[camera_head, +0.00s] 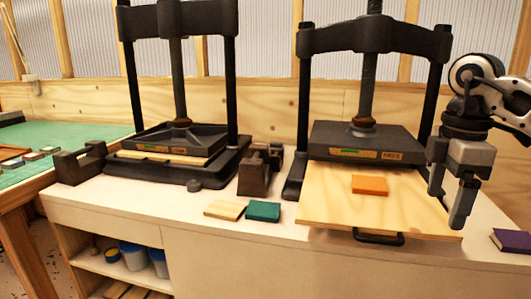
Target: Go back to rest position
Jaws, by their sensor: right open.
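My right gripper (450,195) is at the right side of the head view, pointing down, open and empty. It hangs above the right edge of a light wooden board (330,205). The board sticks out from the right black press (372,140) and has a dark handle at its front. A small orange block (370,185) lies on the board, left of the gripper and apart from it. My left gripper is not in view.
A second black press (178,145) stands at left. Dark supports (254,176), a green block (263,211) and a tan block (225,209) lie on the white counter (220,250). A purple block (511,241) is at far right. A green-topped table (60,150) stands left.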

